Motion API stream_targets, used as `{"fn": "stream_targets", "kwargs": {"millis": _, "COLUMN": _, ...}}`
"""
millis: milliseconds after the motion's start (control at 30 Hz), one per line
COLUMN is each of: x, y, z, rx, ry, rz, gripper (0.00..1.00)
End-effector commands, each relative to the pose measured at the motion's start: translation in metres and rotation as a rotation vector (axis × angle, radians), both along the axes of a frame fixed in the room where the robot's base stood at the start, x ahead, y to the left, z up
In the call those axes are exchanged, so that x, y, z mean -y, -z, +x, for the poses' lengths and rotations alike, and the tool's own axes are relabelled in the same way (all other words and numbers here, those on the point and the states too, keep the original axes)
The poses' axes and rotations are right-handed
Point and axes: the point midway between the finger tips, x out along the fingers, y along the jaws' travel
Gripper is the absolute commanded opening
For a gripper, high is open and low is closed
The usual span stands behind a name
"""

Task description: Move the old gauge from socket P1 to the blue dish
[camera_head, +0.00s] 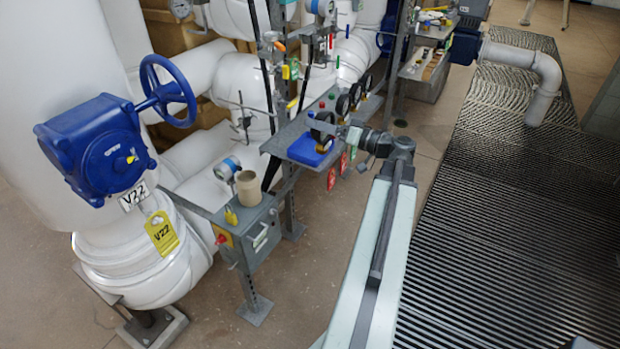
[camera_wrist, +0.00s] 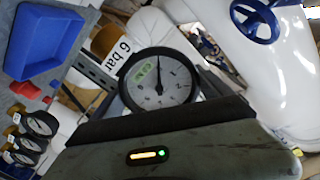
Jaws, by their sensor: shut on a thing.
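A round gauge (camera_wrist: 158,82) with a black rim, white dial and small green mark is held in my gripper (camera_wrist: 160,122). In the head view my gripper (camera_head: 342,131) is shut on the gauge (camera_head: 322,121), which shows dark and edge-on, close over the back of the blue dish (camera_head: 303,154). The dish lies on the grey shelf and also shows at upper left in the wrist view (camera_wrist: 45,40). It looks empty there. The jaws hide the gauge's lower part. I cannot make out the label of socket P1.
Several dark gauges (camera_head: 343,104) stand along the shelf (camera_head: 285,141) beyond the dish, with red and green tags hanging from its front. A blue valve wheel (camera_head: 168,91), white pipes and a grey box (camera_head: 252,232) are to the left. Ribbed floor (camera_head: 510,220) lies right.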

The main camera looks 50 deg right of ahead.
Motion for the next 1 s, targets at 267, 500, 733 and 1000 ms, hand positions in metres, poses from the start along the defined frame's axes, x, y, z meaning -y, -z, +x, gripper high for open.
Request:
{"fn": "stream_targets", "kwargs": {"millis": 267, "x": -0.023, "y": 0.080, "z": 0.037, "rx": 0.001, "ry": 0.000, "rz": 0.001, "gripper": 0.60}}
{"fn": "stream_targets", "kwargs": {"millis": 500, "x": -0.021, "y": 0.080, "z": 0.043, "rx": 0.001, "ry": 0.001, "rz": 0.001, "gripper": 0.60}}
{"fn": "stream_targets", "kwargs": {"millis": 733, "x": 0.029, "y": 0.086, "z": 0.081, "rx": 0.002, "ry": 0.001, "rz": 0.000, "gripper": 0.60}}
{"fn": "stream_targets", "kwargs": {"millis": 1000, "x": 0.082, "y": 0.093, "z": 0.124, "rx": 0.001, "ry": 0.001, "rz": 0.001, "gripper": 0.60}}
